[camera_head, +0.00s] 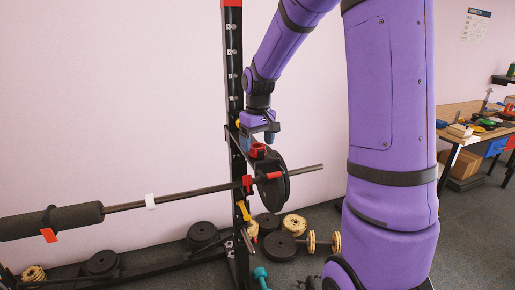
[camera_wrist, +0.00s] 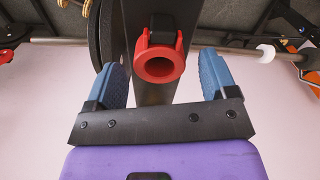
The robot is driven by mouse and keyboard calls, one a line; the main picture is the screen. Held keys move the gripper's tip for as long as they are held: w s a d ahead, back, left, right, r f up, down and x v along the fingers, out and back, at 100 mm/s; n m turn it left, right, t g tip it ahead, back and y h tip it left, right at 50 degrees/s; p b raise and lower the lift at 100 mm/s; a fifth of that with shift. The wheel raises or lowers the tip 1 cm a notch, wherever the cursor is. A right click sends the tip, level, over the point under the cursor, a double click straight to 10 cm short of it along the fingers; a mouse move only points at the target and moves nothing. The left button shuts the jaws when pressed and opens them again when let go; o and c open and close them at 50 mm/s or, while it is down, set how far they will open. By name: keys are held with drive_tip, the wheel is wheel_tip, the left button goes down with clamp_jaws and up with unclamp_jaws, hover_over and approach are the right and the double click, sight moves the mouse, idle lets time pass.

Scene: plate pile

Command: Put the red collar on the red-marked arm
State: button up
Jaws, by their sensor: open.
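A red collar (camera_head: 258,150) with a black clip sits high beside the dark rack upright, just above the black plates. In the wrist view the collar (camera_wrist: 159,68) shows its round hole, in front of a dark post. My gripper (camera_head: 257,137) is just above the collar, pointing down. In the wrist view its blue fingers (camera_wrist: 163,70) are apart, one on each side of the collar, with gaps to it. The steel bar (camera_head: 307,169) has red marks (camera_head: 274,175) beside the plates. I cannot tell for sure which part is the red-marked arm.
Black plates (camera_head: 273,188) hang on the bar next to the rack upright (camera_head: 234,70), which has a red top. A white ring (camera_head: 150,201) and a dark foam roll (camera_head: 55,221) are on the bar's left part. Plates and dumbbells lie on the floor. A workbench (camera_head: 462,132) stands right.

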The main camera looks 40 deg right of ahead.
wheel_tip(320, 180, up, 9)
drive_tip(key=s+a+r+t, duration=0.1)
drive_tip(key=s+a+r, duration=0.25)
drive_tip(key=s, duration=0.25)
drive_tip(key=s+a+r+t, duration=0.1)
drive_tip(key=s+a+r, duration=0.2)
drive_tip(key=s+a, duration=0.25)
drive_tip(key=s+a+f+t, duration=0.1)
drive_tip(key=s, duration=0.6)
drive_tip(key=s+a+f+t, duration=0.1)
drive_tip(key=s+a+t, duration=0.1)
drive_tip(key=s, duration=0.5)
drive_tip(key=shift+a+f, duration=0.25)
drive_tip(key=shift+a, duration=0.05)
drive_tip(key=shift+s, duration=0.1)
